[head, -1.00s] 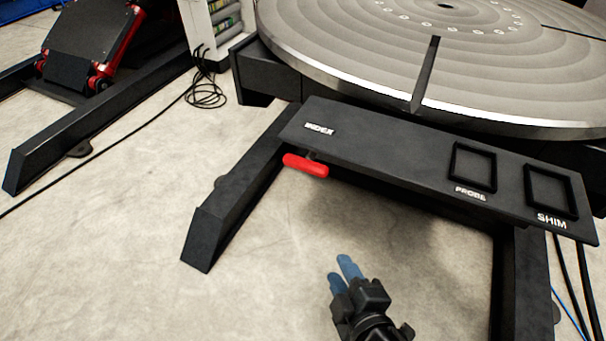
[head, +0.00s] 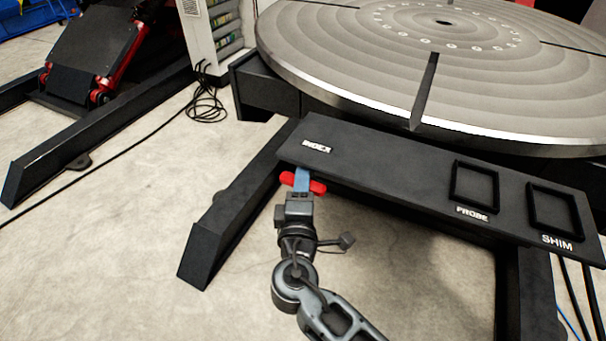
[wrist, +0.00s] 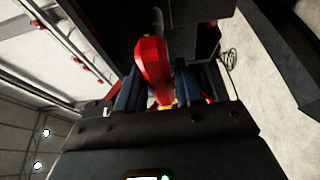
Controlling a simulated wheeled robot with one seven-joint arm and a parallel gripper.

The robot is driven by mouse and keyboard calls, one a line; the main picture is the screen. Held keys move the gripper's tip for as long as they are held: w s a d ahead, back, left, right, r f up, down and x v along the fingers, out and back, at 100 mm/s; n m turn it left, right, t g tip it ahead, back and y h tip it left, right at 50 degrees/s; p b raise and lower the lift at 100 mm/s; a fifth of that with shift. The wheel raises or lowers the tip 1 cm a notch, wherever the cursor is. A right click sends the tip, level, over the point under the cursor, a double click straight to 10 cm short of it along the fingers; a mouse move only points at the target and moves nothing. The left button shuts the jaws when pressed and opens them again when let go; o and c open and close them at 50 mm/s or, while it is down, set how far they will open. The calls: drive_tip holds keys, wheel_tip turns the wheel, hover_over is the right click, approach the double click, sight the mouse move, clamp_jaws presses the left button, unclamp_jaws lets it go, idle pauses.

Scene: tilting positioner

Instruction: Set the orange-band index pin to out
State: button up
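The index pin's red bar handle (head: 318,187) shows under the front edge of the dark panel, below the INDEX label (head: 316,147). My gripper (head: 302,180) is at the handle, with its blue fingers covering the handle's middle in the head view. In the wrist view the red handle (wrist: 153,66) stands between the two blue fingers of my gripper (wrist: 158,88), one on each side. I cannot tell whether the fingers press on it. The pin's shaft is mostly hidden, and I cannot make out an orange band clearly.
The dark panel (head: 400,180) has PROBE (head: 474,187) and SHIM (head: 555,212) frames at its right. The large round table (head: 350,60) lies behind it. A dark slanted leg (head: 215,236) stands left of my gripper. The floor in front is clear.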

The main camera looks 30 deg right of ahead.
drive_tip(key=shift+x, duration=1.25)
drive_tip(key=shift+c, duration=0.5)
clamp_jaws()
